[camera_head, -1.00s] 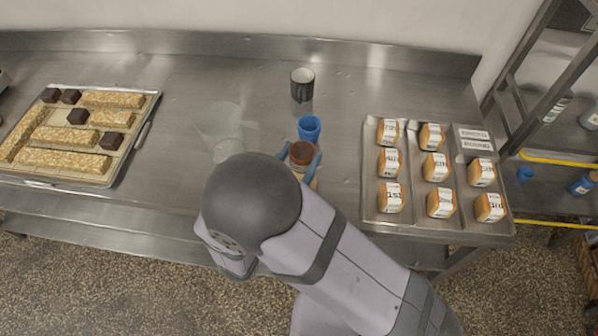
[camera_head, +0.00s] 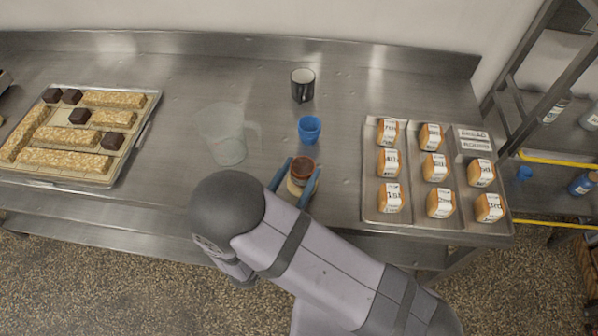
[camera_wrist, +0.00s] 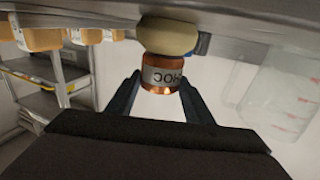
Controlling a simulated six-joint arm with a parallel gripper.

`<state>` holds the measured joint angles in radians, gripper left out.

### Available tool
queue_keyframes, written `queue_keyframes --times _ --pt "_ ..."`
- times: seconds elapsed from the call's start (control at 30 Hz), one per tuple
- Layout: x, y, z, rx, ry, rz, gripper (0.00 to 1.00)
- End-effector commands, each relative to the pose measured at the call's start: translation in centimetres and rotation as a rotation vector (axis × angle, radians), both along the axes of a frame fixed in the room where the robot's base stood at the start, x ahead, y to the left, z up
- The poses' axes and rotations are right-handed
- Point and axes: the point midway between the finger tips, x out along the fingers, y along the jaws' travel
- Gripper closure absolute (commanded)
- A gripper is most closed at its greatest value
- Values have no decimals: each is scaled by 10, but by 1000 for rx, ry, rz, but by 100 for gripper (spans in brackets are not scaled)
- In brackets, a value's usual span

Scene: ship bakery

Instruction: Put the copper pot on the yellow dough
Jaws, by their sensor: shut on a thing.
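The copper pot (camera_head: 302,168) is between the two blue fingers of my gripper (camera_head: 301,172) near the table's front edge. My gripper is shut on it. In the wrist view the copper pot (camera_wrist: 160,74) shows a white label with dark letters, and my gripper (camera_wrist: 161,88) has a finger on each side of it. The pale yellow dough (camera_wrist: 167,36) is right against the pot's far end there, under the tabletop in that turned picture. In the head view the dough (camera_head: 294,188) shows only partly, below the pot and between the fingers.
A blue cup (camera_head: 309,129) stands just behind the pot, and a dark mug (camera_head: 302,86) farther back. A clear jug (camera_head: 224,135) is to the left. A tray of labelled loaves (camera_head: 372,165) lies right, a tray of bars (camera_head: 150,105) far left.

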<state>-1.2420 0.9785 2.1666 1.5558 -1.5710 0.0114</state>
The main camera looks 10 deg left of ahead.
Motion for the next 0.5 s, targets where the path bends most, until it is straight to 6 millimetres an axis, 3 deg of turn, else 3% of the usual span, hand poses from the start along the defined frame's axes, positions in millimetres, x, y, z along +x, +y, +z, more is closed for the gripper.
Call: queue_keyframes --times 0.3,0.33,0.4,0.5 --pt "0 0 -3 0 -1 0 80" --pt "0 0 -3 0 0 0 46" --pt "0 0 -2 0 0 0 34" --pt "0 0 -2 0 0 0 34"
